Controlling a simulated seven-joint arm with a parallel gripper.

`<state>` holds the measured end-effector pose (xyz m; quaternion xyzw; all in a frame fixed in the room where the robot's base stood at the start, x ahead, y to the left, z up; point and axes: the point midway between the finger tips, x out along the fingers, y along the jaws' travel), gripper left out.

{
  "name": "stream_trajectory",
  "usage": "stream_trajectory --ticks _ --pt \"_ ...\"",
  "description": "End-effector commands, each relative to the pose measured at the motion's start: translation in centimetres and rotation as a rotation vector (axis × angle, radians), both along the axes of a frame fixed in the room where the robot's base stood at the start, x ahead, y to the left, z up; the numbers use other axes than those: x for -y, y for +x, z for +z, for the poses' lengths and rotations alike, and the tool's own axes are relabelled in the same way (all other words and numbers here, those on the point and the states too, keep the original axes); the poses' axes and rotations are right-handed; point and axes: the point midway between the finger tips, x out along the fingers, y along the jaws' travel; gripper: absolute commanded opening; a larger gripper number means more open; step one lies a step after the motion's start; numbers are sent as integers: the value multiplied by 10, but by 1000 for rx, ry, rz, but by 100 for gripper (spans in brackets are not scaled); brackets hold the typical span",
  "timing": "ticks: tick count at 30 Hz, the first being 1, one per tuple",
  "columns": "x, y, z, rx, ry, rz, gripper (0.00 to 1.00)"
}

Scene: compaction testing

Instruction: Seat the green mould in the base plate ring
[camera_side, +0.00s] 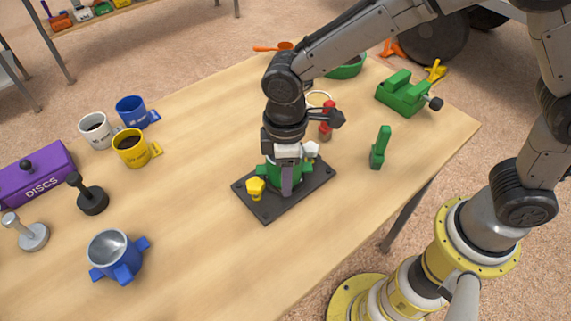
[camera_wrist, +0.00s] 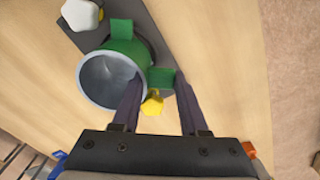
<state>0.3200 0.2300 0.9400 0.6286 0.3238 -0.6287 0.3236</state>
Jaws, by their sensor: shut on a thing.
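The green mould (camera_side: 266,173) stands at the dark base plate (camera_side: 268,208) in the side view, partly hidden behind my gripper (camera_side: 287,182). In the wrist view the green mould (camera_wrist: 122,47) shows its round grey opening and green side lugs. My gripper (camera_wrist: 158,80) is shut on the mould at its near right side, with a finger on each side of a green lug. A yellow knob (camera_side: 256,188) and a white knob (camera_side: 311,150) stand on the plate at opposite sides of the mould. The ring is hidden, so I cannot tell whether the mould sits fully in it.
A blue mould (camera_side: 117,256), tampers (camera_side: 91,196) and mugs (camera_side: 131,148) stand to the left. A red bottle (camera_side: 326,122), an upright green piece (camera_side: 380,147) and a green device (camera_side: 403,94) stand right of and behind the plate. The wood left of the plate is clear.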

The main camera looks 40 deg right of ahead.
Motion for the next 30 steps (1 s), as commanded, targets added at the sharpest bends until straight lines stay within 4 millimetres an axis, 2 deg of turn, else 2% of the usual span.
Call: stream_trajectory --ticks 4,12,18,24,30 --pt "1 0 -12 1 1 20 0" --pt "16 -7 -10 3 1 351 0" --pt "25 -9 -10 1 0 528 0" --pt "28 -9 -10 3 1 612 0" --pt "29 -10 -10 3 1 623 0"
